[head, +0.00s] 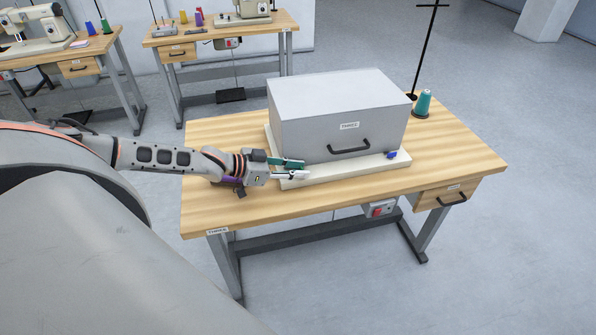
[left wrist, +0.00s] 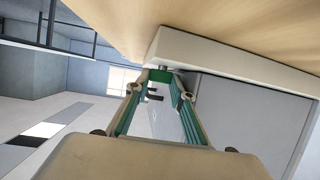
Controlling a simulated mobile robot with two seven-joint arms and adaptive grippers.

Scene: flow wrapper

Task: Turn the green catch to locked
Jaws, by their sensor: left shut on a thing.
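A grey box-shaped cover (head: 345,115) with a black front handle and a label stands on a cream base (head: 340,170) on the wooden table. My left gripper (head: 304,168) is at the base's front left corner, its fingers pointing right. In the left wrist view its fingertips (left wrist: 160,90) close around the green catch (left wrist: 160,75), which sits by a small metal post at the corner of the base. In the head view the fingers hide the catch, so I cannot tell its setting. A blue catch (head: 391,154) is at the base's front right corner. My right gripper is out of view.
A teal thread cone (head: 423,103) and a black thread stand (head: 427,45) are at the table's back right. A red-buttoned switch box (head: 379,209) and a drawer (head: 447,196) hang under the table. The front strip of the tabletop (head: 240,210) is clear.

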